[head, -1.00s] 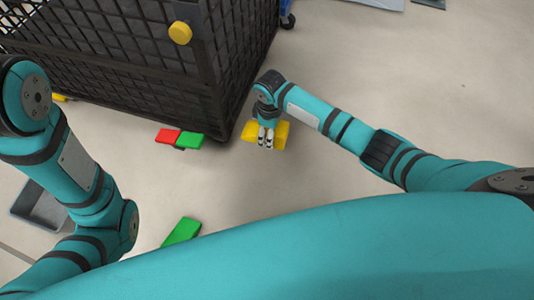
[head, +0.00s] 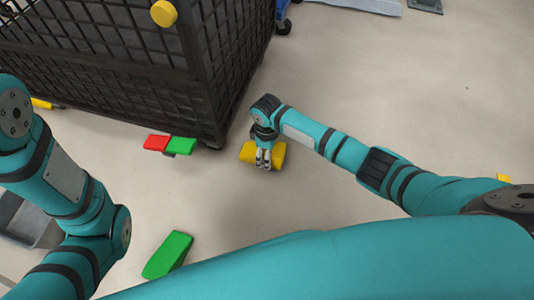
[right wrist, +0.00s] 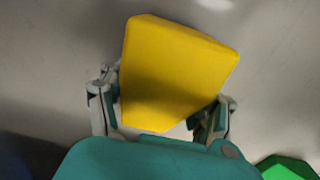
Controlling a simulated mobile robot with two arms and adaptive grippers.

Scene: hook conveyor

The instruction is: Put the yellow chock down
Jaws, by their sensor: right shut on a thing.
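The yellow chock (head: 276,152) is in my right gripper (head: 263,162), near the lower corner of the black cage cart. In the right wrist view the yellow chock (right wrist: 175,70) fills the space between the two fingers (right wrist: 162,112), which are shut on its sides. Grey floor shows around it; I cannot tell whether the chock touches the floor. My left arm is at the left of the head view, but its gripper is out of the picture.
A black mesh cage cart (head: 130,85) stands at upper left with a yellow knob (head: 163,13). Red (head: 157,142) and green (head: 181,145) pedals are at its base. A green chock (head: 168,255) lies on the floor nearer me. A grey bin (head: 30,225) is at far left.

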